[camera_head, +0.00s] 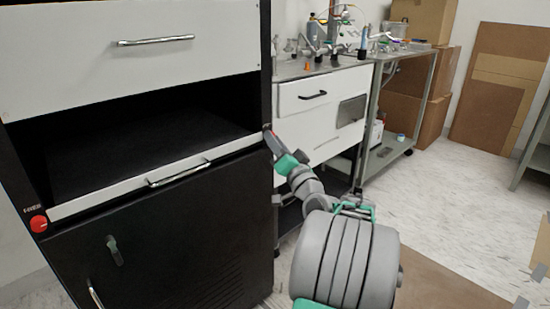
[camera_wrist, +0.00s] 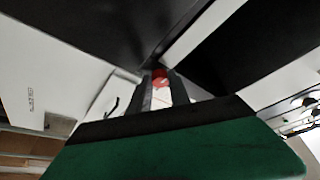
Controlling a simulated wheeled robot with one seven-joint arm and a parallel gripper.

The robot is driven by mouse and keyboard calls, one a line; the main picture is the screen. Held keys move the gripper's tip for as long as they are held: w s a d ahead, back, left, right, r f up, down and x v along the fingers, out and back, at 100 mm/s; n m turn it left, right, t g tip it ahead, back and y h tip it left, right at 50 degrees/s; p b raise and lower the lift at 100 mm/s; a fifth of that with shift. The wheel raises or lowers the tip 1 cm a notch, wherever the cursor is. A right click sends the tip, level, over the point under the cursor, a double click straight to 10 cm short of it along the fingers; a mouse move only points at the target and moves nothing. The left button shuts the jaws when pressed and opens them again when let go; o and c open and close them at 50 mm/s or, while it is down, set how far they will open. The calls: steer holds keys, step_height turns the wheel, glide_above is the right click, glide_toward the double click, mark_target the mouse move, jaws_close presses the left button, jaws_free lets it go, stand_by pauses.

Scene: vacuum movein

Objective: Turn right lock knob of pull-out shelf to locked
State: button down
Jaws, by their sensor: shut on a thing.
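The pull-out shelf (camera_head: 115,190) has a white front edge with a metal handle (camera_head: 178,174) and sits in the black cabinet below a white drawer. Its right lock knob is red and mostly hidden by my gripper in the head view; it shows between the fingertips in the wrist view (camera_wrist: 160,76). My gripper (camera_head: 272,142) is at the right end of the shelf front, shut on the knob. Its dark fingers reach the knob from both sides in the wrist view (camera_wrist: 160,88). The knob's turn angle cannot be told.
A left red knob (camera_head: 39,223) with a FREE label is at the shelf's other end. A white-drawered bench (camera_head: 322,92) with lab items stands to the right, then a metal cart (camera_head: 408,105) and cardboard boxes (camera_head: 420,20). Open floor lies at the right.

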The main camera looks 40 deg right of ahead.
steer(key=shift+f+n+y+b, duration=0.15)
steer(key=shift+n+y+b, duration=0.15)
steer(key=shift+n+b, duration=0.35)
steer(key=c, duration=1.5)
jaws_free()
steer(key=v, duration=0.7)
steer(key=shift+s+f+p, duration=0.15)
steer(key=shift+s+p, duration=0.15)
steer(key=shift+p, duration=0.15)
